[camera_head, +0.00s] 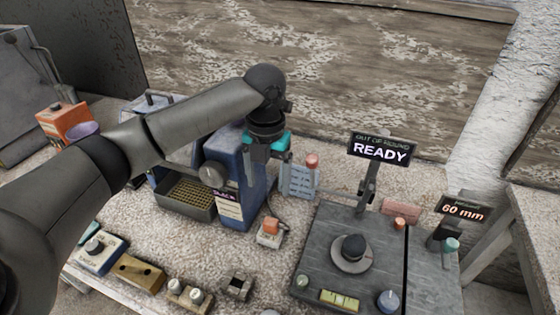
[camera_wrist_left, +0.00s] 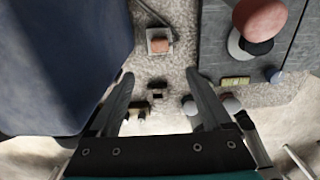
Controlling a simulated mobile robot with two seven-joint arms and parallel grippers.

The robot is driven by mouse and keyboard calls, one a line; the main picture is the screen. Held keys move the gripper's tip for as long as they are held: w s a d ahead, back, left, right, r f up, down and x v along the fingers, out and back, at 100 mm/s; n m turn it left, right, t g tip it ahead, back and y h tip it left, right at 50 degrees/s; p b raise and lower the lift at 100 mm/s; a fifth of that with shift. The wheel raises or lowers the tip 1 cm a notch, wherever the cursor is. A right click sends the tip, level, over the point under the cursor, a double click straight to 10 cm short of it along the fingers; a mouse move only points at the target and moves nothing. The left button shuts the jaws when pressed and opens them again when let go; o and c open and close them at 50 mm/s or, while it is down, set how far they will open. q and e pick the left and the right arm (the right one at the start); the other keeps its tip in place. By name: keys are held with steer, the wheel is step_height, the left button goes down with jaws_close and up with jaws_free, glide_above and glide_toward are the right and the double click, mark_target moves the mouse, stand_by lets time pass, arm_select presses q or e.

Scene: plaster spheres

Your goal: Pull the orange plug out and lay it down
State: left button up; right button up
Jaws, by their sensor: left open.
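The orange plug (camera_head: 271,226) sits in a small pale socket block (camera_head: 268,240) on the worktop, in front of the blue machine. A dark cable runs near it. The plug also shows in the left wrist view (camera_wrist_left: 160,46), near the top, beyond the fingertips. My left gripper (camera_head: 257,178) is open and empty, raised beside the blue machine, above and behind the plug. In the left wrist view its two fingers (camera_wrist_left: 161,80) stand wide apart with nothing between them. My right gripper is in neither view.
The blue machine (camera_head: 222,152) stands close to my left gripper. A red-knobbed post (camera_head: 312,161) is to its right. Small blocks line the front edge; bare worktop surrounds the socket.

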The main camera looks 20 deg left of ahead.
arm_select(q)
glide_above(270, 222)
steer(key=f, duration=0.5)
steer(key=shift+s+f+b, duration=0.15)
steer(key=shift+s+b, duration=0.05)
steer(key=shift+b, duration=0.2)
step_height(270, 222, down, 10)
steer(key=shift+w+r+b, duration=0.1)
steer(key=shift+w+b, duration=0.05)
steer(key=shift+b, duration=0.55)
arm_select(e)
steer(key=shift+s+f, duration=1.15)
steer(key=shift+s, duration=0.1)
arm_select(q)
steer(key=shift+c, duration=0.3)
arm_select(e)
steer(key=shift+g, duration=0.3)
arm_select(q)
jaws_close()
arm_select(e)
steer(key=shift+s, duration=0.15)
arm_select(q)
steer(key=shift+r, duration=0.2)
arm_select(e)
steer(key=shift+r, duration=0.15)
arm_select(q)
steer(key=shift+r+p, duration=2.35)
steer(key=shift+p, duration=0.3)
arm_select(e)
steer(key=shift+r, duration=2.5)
